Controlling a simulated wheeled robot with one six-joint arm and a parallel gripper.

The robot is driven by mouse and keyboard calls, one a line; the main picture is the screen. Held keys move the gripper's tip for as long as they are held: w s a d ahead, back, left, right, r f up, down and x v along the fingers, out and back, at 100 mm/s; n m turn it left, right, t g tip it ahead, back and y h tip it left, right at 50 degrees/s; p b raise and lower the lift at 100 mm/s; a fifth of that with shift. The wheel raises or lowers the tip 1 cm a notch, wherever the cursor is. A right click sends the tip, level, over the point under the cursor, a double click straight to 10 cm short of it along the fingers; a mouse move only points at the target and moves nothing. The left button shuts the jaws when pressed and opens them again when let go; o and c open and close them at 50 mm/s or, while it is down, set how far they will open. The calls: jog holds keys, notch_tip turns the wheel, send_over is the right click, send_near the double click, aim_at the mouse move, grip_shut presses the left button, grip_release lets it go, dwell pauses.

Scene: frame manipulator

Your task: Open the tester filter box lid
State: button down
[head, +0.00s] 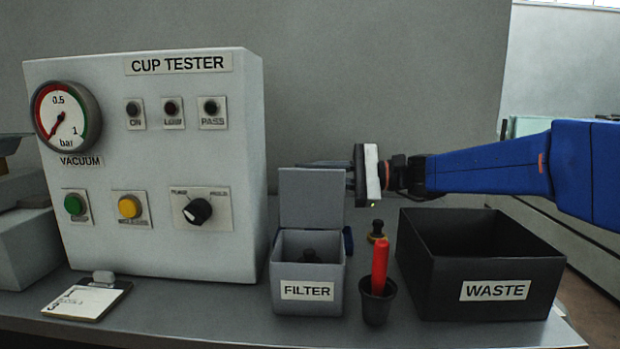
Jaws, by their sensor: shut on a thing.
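The grey filter box (307,292), labelled FILTER, stands on the bench right of the cup tester (150,245). Its lid (311,198) stands upright at the back of the box, so the box is open at the top. My gripper (322,165) reaches in from the right at the lid's top edge and is shut on the lid. The far finger and the exact contact are partly hidden.
A black cup (376,305) with a red-handled tool (379,262) stands right of the box. Behind it is a small dark knob on a yellow base (377,232). A black WASTE bin (480,270) stands further right. A notepad (86,299) lies front left.

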jog(key=c, duration=1.8)
grip_release()
jog(key=shift+r, duration=0.55)
jog(key=shift+f, duration=0.25)
jog(key=shift+d, duration=0.1)
jog(key=d, duration=1.7)
jog(key=shift+s+d, duration=0.15)
jog(key=shift+s, duration=0.2)
jog(key=shift+s, duration=0.1)
